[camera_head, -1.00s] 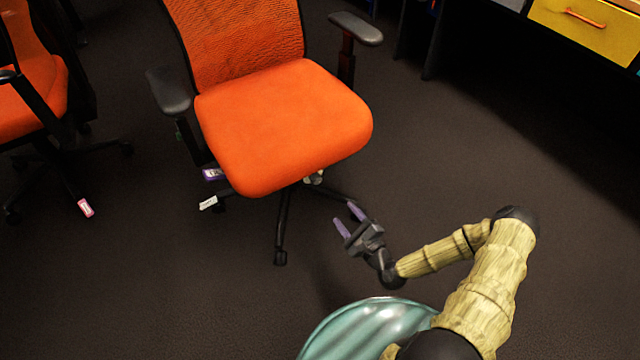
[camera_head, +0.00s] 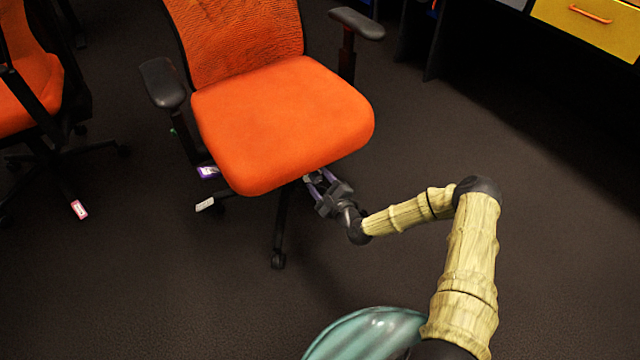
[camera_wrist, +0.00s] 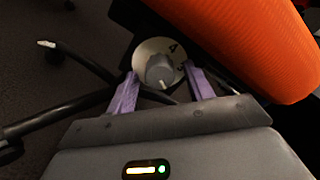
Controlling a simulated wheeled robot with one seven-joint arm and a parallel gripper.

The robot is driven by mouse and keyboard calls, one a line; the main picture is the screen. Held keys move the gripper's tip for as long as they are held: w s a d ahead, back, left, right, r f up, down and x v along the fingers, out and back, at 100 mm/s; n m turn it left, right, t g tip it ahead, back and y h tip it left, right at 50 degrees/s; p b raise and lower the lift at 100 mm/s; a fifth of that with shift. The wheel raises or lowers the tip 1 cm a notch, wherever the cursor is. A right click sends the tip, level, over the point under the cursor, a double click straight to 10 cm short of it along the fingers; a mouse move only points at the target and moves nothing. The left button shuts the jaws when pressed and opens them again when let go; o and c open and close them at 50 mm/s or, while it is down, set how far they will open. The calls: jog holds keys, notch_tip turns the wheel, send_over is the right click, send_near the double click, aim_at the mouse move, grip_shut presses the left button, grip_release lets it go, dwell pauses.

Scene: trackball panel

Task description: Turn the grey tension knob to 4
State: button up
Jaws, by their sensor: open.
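The grey tension knob (camera_wrist: 159,71) sits on a pale round dial (camera_wrist: 147,48) under the front of the orange chair seat (camera_head: 280,125). A "4" shows at the dial's upper right in the wrist view. A white mark on the knob points down in that view; another number at the right is partly hidden by a finger. My gripper (camera_head: 318,180) is open below the seat's front edge. In the wrist view its two purple fingers (camera_wrist: 161,84) stand on either side of the knob, with the knob between them. I cannot tell whether they touch it.
A second orange chair (camera_head: 35,85) stands at the far left. The floor on the right is clear up to the dark desk.

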jog(key=c, duration=1)
